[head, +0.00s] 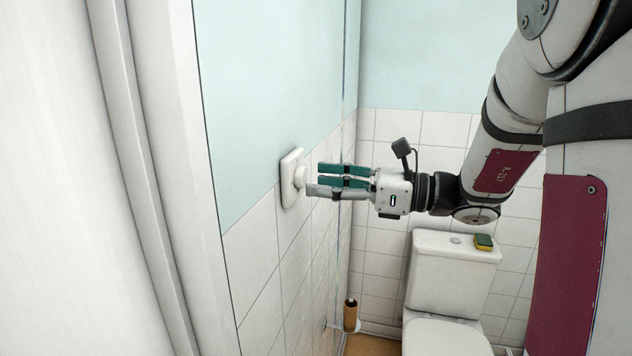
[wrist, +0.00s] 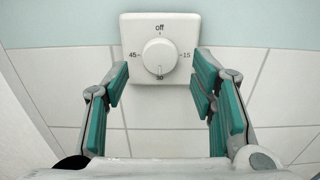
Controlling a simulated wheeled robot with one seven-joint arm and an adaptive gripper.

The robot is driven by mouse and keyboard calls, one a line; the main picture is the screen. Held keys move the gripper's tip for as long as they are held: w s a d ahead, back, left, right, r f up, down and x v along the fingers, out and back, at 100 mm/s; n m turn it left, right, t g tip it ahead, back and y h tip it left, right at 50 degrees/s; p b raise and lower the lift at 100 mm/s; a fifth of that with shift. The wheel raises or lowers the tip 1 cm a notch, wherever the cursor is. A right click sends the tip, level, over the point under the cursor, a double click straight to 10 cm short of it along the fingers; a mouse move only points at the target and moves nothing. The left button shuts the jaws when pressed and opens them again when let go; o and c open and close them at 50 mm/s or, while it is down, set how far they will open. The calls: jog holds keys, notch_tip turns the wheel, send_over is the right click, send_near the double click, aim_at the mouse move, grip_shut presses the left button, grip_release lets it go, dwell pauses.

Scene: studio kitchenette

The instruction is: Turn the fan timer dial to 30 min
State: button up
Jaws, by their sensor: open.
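The fan timer is a white square plate (head: 289,190) on the wall with a round white dial (head: 299,177). In the wrist view the dial (wrist: 160,55) sits mid-plate (wrist: 135,28), with "off" at the top, 15 on the right, 45 on the left and 30 at the bottom. A small dark mark on the dial's lower edge points down at the 30. My gripper (head: 314,181) is level with the dial, its green-padded fingers pointing at it. In the wrist view my gripper (wrist: 161,75) is open and empty, one finger each side of the dial, apart from it.
The wall is pale blue above and white tiles (head: 262,300) below. A white door frame (head: 145,150) stands on the left. A toilet (head: 450,275) is below my arm, with a sponge (head: 484,242) on its cistern.

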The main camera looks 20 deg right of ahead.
jog(key=v, duration=0.9)
jog(key=shift+s+d, duration=0.2)
jog(key=shift+d, duration=0.1)
jog(key=s+a+f+n+g+h, duration=0.45)
jog(key=s+a+n+g, duration=0.35)
jog(key=s+a+n, duration=0.45)
jog(key=s+n+h, duration=0.1)
jog(key=n+h, duration=0.2)
jog(key=s+d+f+n+t+h, duration=0.1)
jog(key=n+h, duration=0.2)
jog(key=n, duration=0.1)
jog(key=s+d+f+n+t+h, duration=0.1)
jog(key=s+n+h, duration=0.1)
jog(key=n+h, duration=0.1)
jog(key=shift+f+n, duration=0.15)
jog(key=shift+n, duration=0.4)
jog(key=shift+w+d+r+n+t+h, duration=0.25)
jog(key=shift+d+r+n+t+h, duration=0.25)
jog(key=shift+n, duration=0.3)
jog(key=shift+c, duration=0.3)
